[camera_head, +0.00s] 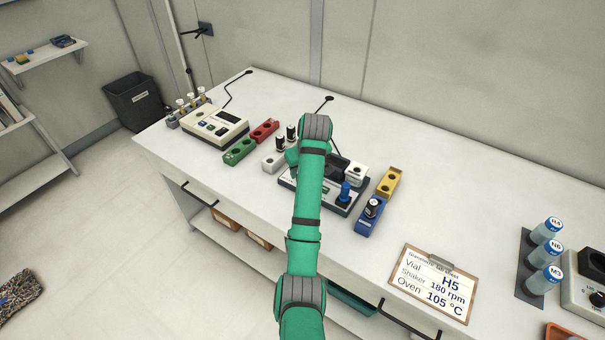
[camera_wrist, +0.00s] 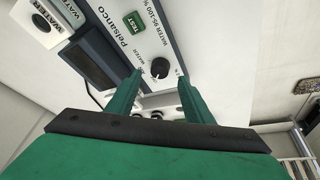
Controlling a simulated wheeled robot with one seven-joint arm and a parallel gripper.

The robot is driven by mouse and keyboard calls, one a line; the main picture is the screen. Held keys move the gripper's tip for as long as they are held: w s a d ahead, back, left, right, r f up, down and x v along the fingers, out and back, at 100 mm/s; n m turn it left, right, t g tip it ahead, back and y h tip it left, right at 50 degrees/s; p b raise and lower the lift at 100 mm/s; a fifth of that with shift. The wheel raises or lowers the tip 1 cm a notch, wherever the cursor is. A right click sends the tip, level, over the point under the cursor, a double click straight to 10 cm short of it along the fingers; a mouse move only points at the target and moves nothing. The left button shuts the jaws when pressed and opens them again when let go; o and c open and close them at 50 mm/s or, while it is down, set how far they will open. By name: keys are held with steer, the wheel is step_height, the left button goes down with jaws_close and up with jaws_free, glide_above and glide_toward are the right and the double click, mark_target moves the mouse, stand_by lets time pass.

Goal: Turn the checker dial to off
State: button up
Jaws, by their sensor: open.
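My gripper (camera_wrist: 161,82) is open, with one green finger on each side of the dial's line; contact cannot be told. In the head view the checker (camera_head: 341,207) is on the bench, partly covered by my arm. The dial and my fingertips are hidden there.
White blocks (camera_head: 356,173), a blue block (camera_head: 369,217), a yellow block (camera_head: 390,182), red (camera_head: 265,130) and green blocks (camera_head: 239,151) stand around the checker. A beige instrument (camera_head: 214,128) is farther left. A clipboard (camera_head: 434,284) lies to the right, with bottles (camera_head: 541,278) beyond.

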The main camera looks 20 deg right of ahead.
steer(key=v, duration=0.6)
stand_by(0.4)
